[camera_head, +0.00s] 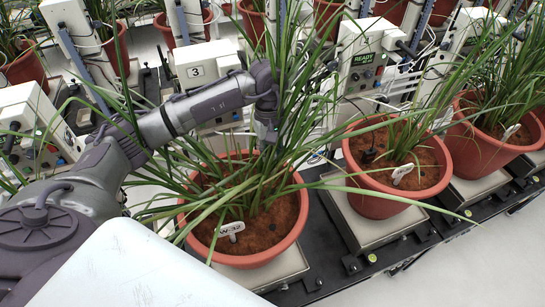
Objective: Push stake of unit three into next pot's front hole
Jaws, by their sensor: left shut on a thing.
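My left gripper (267,132) points down among the leaves above the near terracotta pot (292,236). It is shut on a slim thing, likely the stake, which the gripper and leaves hide. The unit box marked 3 (205,68) stands behind this pot. My right gripper is not in view.
The pots stand on pale scale plates (362,232) along a dark rail (405,240). Another pot (478,152) stands at the right. Long leaves overhang the gaps. Pale floor lies at the lower right.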

